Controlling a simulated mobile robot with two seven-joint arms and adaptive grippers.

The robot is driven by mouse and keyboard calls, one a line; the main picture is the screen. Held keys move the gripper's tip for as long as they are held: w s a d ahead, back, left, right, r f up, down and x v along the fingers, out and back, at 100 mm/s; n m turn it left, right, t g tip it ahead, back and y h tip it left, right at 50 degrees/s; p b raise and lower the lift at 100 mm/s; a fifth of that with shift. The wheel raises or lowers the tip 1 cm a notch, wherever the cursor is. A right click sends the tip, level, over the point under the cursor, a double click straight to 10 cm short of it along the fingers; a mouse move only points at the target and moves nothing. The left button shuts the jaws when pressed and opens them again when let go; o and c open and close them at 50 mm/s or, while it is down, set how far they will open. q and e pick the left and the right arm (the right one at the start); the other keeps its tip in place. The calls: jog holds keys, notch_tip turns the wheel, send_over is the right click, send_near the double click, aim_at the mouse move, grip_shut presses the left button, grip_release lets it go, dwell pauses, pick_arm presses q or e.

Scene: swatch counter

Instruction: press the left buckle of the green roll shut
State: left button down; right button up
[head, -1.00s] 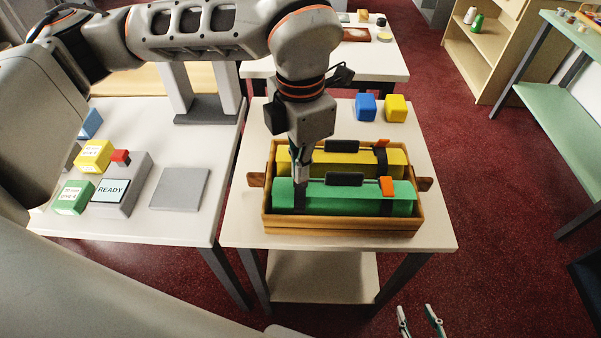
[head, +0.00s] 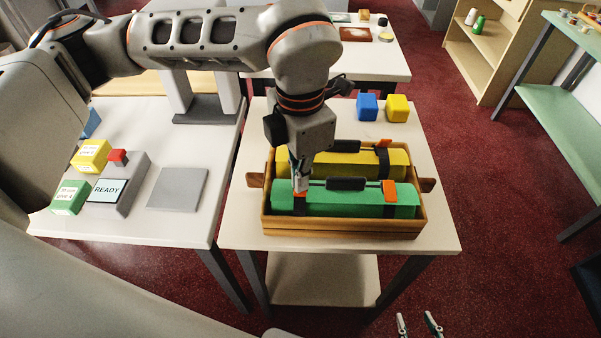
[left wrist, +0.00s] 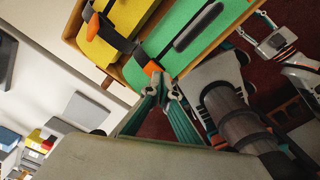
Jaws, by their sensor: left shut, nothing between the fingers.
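The green roll (head: 345,206) lies in the near half of a wooden crate (head: 345,230). It has a dark handle, two dark straps and orange buckles. Its left buckle (head: 301,197) is partly hidden under my left gripper (head: 301,187), which is shut and empty with its tips at the buckle. In the left wrist view the closed fingertips (left wrist: 162,80) are right by the orange buckle (left wrist: 152,67); contact is hard to tell. The roll's right buckle (head: 389,190) shows orange on its strap. My right gripper (head: 418,322) is open and empty at the bottom edge, away from the crate.
A yellow roll (head: 350,163) lies behind the green one in the crate. Blue (head: 367,107) and yellow (head: 397,108) blocks stand behind the crate. The left table holds a grey plate (head: 178,189) and a device reading READY (head: 108,191).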

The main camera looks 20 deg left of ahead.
pick_arm(q)
jog(key=shift+f, duration=0.25)
pick_arm(e)
jog(key=shift+s+f, duration=0.1)
jog(key=shift+f, duration=0.1)
pick_arm(q)
jog(key=shift+r, duration=0.1)
jog(key=shift+r+p, duration=1)
jog(key=shift+r, duration=0.85)
jog(key=shift+r+p, duration=1.1)
jog(key=shift+r, duration=1)
pick_arm(e)
notch_tip(320, 180, up, 6)
jog(key=w, duration=0.1)
jog(key=shift+w+t, duration=0.3)
jog(key=shift+w, duration=0.05)
jog(key=shift+f, duration=0.15)
